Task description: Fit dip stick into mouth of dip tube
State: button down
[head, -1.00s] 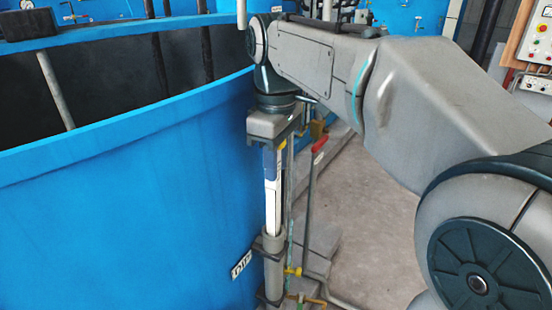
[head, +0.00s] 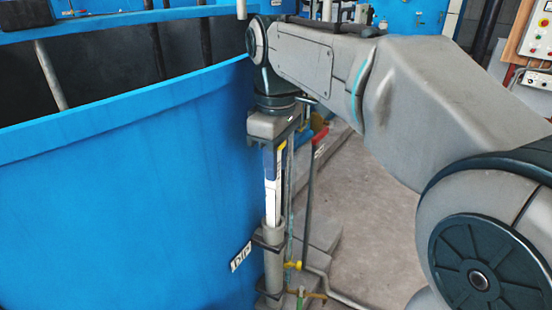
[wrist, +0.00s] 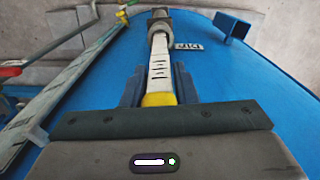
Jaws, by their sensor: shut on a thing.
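The grey dip tube (head: 273,265) stands upright below, clamped to the tank's side. The stick's lower end is hidden at the tube's mouth and looks to be inside it. In the wrist view the stick (wrist: 159,65) runs from my gripper (wrist: 158,78) to the tube (wrist: 160,20), in line with it.
The big open blue tank (head: 130,170) fills the left, close to my gripper. A DIP label (head: 240,257) is beside the tube. Thin pipes and a red handle (head: 320,135) stand just right of the stick. Grey floor (head: 375,220) is open farther right.

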aim_at(276, 206)
jog(key=shift+f+b, duration=3.8)
jog(key=shift+f, duration=1.8)
jog(key=c, duration=1.1)
grip_release()
jog(key=shift+o, duration=0.2)
notch_tip(276, 206, up, 14)
jog(key=p, duration=0.3)
jog(key=shift+f, duration=0.1)
jog(key=s+d+f+m+t+p, duration=0.1)
jog(key=s+d+f+m+p, duration=0.2)
jog(key=s+d+f+m, duration=0.2)
jog(key=s+d+f+m+t+p, duration=0.1)
jog(key=s+d+f+m+p, duration=0.3)
jog(key=f, duration=0.7)
jog(key=s+d+m, duration=0.2)
jog(key=m, duration=0.1)
jog(key=shift+s+d+f+t, duration=0.15)
jog(key=shift+s+f+t, duration=0.15)
jog(key=shift+s+t, duration=0.1)
